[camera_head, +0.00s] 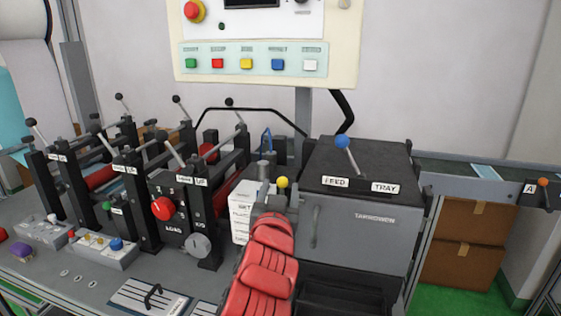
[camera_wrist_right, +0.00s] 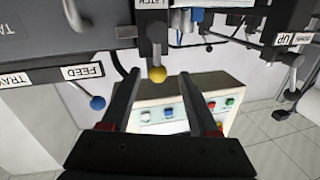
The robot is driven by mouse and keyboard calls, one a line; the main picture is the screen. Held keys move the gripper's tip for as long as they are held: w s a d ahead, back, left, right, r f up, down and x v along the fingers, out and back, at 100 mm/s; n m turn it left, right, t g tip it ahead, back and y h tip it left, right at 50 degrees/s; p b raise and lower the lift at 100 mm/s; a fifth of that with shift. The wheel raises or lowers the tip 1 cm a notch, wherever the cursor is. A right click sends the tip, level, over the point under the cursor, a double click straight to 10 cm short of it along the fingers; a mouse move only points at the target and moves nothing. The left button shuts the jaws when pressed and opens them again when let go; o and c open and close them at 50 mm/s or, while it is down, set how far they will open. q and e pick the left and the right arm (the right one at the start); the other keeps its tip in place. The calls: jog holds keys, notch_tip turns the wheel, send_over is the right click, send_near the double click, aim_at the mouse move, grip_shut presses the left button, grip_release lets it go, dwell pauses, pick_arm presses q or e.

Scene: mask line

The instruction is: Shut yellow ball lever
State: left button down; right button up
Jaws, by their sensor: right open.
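The yellow ball lever shows in the head view as a yellow ball (camera_head: 282,182) just above my right gripper (camera_head: 279,196), at the left edge of the dark feed tray box. In the right wrist view, the yellow ball (camera_wrist_right: 157,74) sits on a short grey stem below a label reading LATCH. My right gripper (camera_wrist_right: 159,75) is open, with one finger on each side of the ball in that view. I see a gap on both sides; whether the ball is fully between the fingertips in depth, I cannot tell. My left gripper is not in view.
A blue ball lever (camera_head: 343,141) stands on the feed tray box (camera_head: 360,232), close to the right of the yellow one. Left are black-knobbed levers and a red knob (camera_head: 162,208). A control panel (camera_head: 265,57) hangs behind. A conveyor (camera_head: 478,172) lies right.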

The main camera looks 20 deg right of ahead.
aim_at(280, 186)
jog(key=shift+b+x, duration=0.3)
jog(key=shift+x, duration=0.9)
jog(key=shift+w+d, duration=0.15)
jog(key=shift+w, duration=0.3)
grip_shut()
